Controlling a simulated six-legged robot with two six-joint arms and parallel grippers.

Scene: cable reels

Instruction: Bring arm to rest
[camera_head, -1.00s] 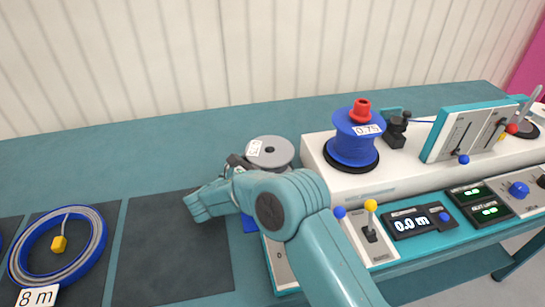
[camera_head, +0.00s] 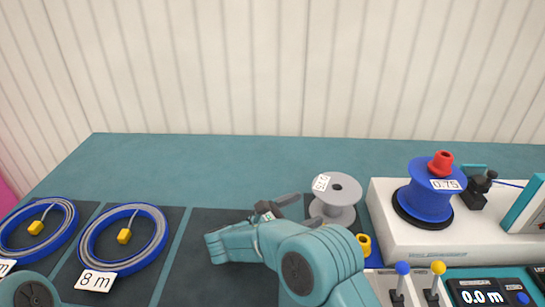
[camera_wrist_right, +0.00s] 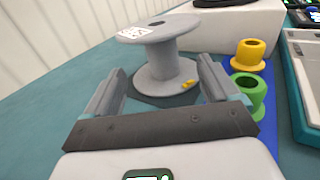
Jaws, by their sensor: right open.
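My right arm comes in from the lower right of the head view. Its right gripper (camera_head: 292,208) is beside the grey reel (camera_head: 335,192), on the reel's left, and partly hidden behind my own wrist. In the right wrist view the two fingers of the right gripper (camera_wrist_right: 161,66) stand wide apart and empty. The grey reel (camera_wrist_right: 160,60) stands upright just beyond and between them; I cannot tell whether they touch it. A teal link of my left arm shows at the bottom left of the head view; its gripper is out of view.
Blue cable coils lie on dark mats at left, one labelled 8 m (camera_head: 125,238). A blue reel (camera_head: 428,195) with a red hub stands on the white machine (camera_head: 410,238) at right. Yellow (camera_wrist_right: 248,55) and green (camera_wrist_right: 248,92) flanged bushes stand beside the grey reel. The back table is clear.

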